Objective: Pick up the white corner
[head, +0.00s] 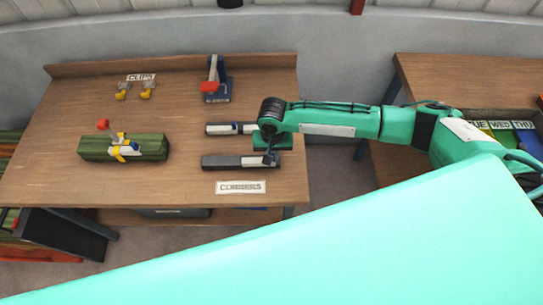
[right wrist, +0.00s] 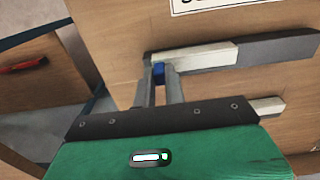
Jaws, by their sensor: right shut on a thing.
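The white corner (head: 254,162) lies at the right end of a dark grey bar (head: 220,162) on the wooden table, just above the CORNERS label. In the right wrist view the white corner (right wrist: 200,55) is a pale strip beside the grey bar. My right gripper (head: 268,156) points down at the corner's right end. In the right wrist view its fingers (right wrist: 158,68) are closed at that end, with a small blue patch between them. The exact contact is partly hidden by the fingers. My left gripper is not in view.
A second bar (head: 218,128) with pale and blue parts lies behind, partly under my right arm. A green bundle (head: 150,150) lies to the left. Yellow clips (head: 122,93) and a blue stand (head: 217,88) are at the back. The table's right edge is close to my gripper.

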